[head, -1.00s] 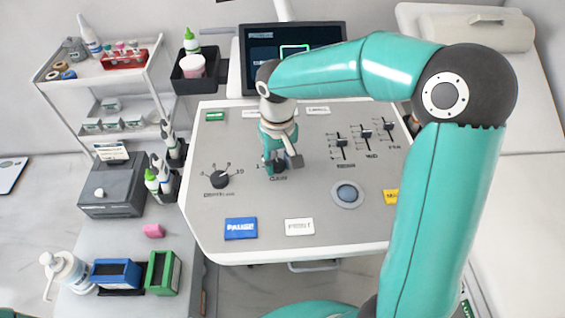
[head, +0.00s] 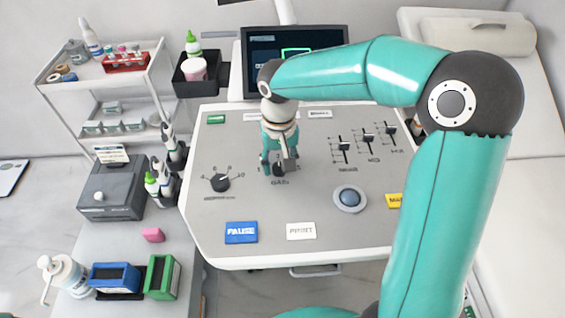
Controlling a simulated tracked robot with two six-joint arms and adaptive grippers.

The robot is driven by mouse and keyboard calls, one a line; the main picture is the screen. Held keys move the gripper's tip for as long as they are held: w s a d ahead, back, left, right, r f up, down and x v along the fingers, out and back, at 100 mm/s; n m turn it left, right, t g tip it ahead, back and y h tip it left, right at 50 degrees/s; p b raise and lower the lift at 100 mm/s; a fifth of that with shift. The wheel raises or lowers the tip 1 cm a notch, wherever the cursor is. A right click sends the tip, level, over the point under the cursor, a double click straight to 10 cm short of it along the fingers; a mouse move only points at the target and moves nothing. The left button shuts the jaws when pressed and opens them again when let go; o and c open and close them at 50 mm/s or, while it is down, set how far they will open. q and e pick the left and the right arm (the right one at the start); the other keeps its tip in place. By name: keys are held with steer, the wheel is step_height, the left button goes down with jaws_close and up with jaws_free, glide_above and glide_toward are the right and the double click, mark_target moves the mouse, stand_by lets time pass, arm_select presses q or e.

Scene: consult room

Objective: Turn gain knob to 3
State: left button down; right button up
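The gain knob (head: 278,170) is a dark round knob above the "GAIN" label on the grey console panel (head: 320,205). My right gripper (head: 279,168) points down over it, with one finger on the left of the knob and the other on its right front. The gripper hides most of the knob, its pointer and its scale numbers. I cannot tell whether the fingers touch the knob. A second dark knob, the depth knob (head: 220,183), sits to the left with its own number scale. My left gripper is not in view.
Blue PAUSE (head: 241,232) and white PRINT (head: 301,231) buttons lie in front. A trackball (head: 349,198) and several sliders (head: 368,146) are to the right. A monitor (head: 290,55) stands behind. My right arm covers the panel's right edge.

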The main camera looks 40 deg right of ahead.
mark_target(280, 167)
steer(key=shift+o, duration=0.4)
steer(key=shift+s+f, duration=0.1)
steer(key=shift+s, duration=0.05)
step_height(280, 167, up, 12)
stand_by(0.3)
steer(key=shift+f, duration=0.1)
stand_by(0.4)
